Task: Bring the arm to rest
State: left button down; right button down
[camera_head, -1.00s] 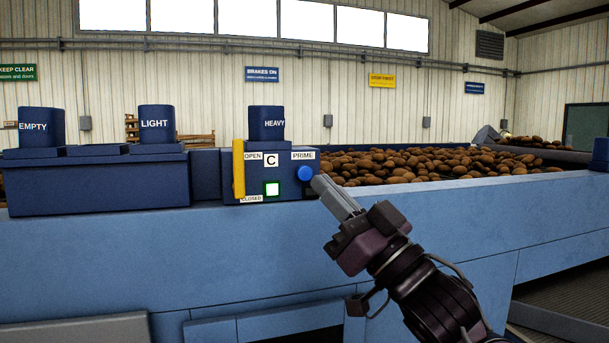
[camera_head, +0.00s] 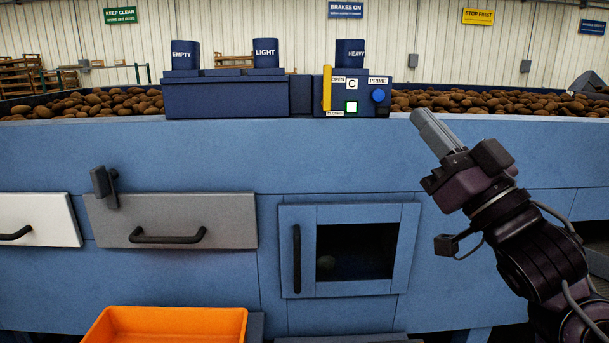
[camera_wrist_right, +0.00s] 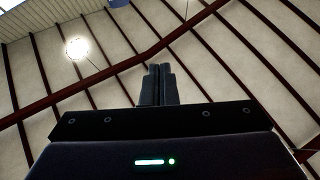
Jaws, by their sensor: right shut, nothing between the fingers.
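My right gripper (camera_head: 424,122) is shut and empty in the head view. It points up and to the left, in front of the blue machine's top edge. Its tips show right of and a little below the blue PRIME button (camera_head: 378,96) on the control box (camera_head: 366,107), with a visible gap between them. In the right wrist view the closed fingers (camera_wrist_right: 158,84) stand together against the ceiling, with nothing between them. My left gripper is in neither view.
The blue machine front (camera_head: 180,150) has a grey drawer (camera_head: 215,215), a white drawer (camera_head: 50,213) and a windowed door (camera_head: 299,215). An orange crate (camera_head: 165,312) stands low in front. Potatoes (camera_head: 480,102) lie behind the top edge. EMPTY (camera_head: 185,56), LIGHT (camera_head: 265,54) and HEAVY (camera_head: 350,54) blocks stand above.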

jog(key=w+d+f+m+g+h, duration=0.1)
jog(key=d+f+m+g+h, duration=0.35)
jog(key=f, duration=1.05)
jog(key=w+a+f+m+g+h, duration=0.15)
jog(key=f+h, duration=0.55)
jog(key=f, duration=0.7)
jog(key=s+f+n+g+h, duration=0.1)
jog(key=s+f+g+h, duration=0.1)
jog(key=s+f+g, duration=1.55)
jog(key=s+f+t, duration=0.2)
jog(key=s+f, duration=0.1)
jog(key=f, duration=1.5)
jog(key=s+f+t, duration=0.3)
jog(key=f, duration=1.6)
jog(key=s+d+f+g, duration=0.1)
jog(key=s+d+f, duration=0.1)
jog(key=s+f, duration=0.6)
jog(key=s+d+f, duration=0.2)
jog(key=s+f, duration=0.7)
jog(key=s, duration=0.2)
jog(key=shift+n+g, duration=0.35)
jog(key=shift+n, duration=0.05)
